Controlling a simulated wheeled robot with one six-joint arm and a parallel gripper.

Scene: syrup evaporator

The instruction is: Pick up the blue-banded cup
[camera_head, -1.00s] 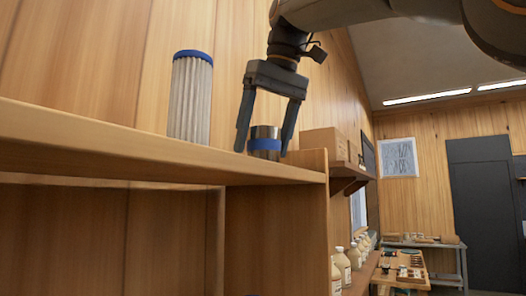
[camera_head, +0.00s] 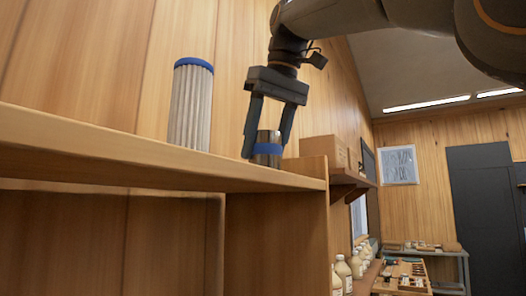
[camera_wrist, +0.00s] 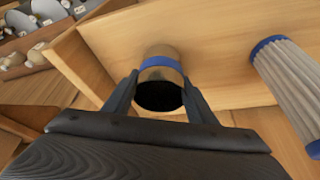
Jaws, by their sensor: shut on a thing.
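The blue-banded cup (camera_head: 268,148) is a dark metallic cylinder with a blue band, near the right end of the high wooden shelf. My gripper (camera_head: 266,152) reaches down from above, with a finger on each side of the cup, and is shut on it. In the wrist view the cup (camera_wrist: 160,80) shows its dark open mouth between my fingertips (camera_wrist: 158,92). The cup's base is hidden behind the shelf edge in the head view, so I cannot tell whether it touches the shelf.
A tall pleated filter with blue end caps (camera_head: 191,105) stands on the shelf (camera_head: 120,150) to the left of the cup. A cardboard box (camera_head: 325,150) sits to the right on a lower bracket shelf. Jugs (camera_head: 343,270) stand below on the right.

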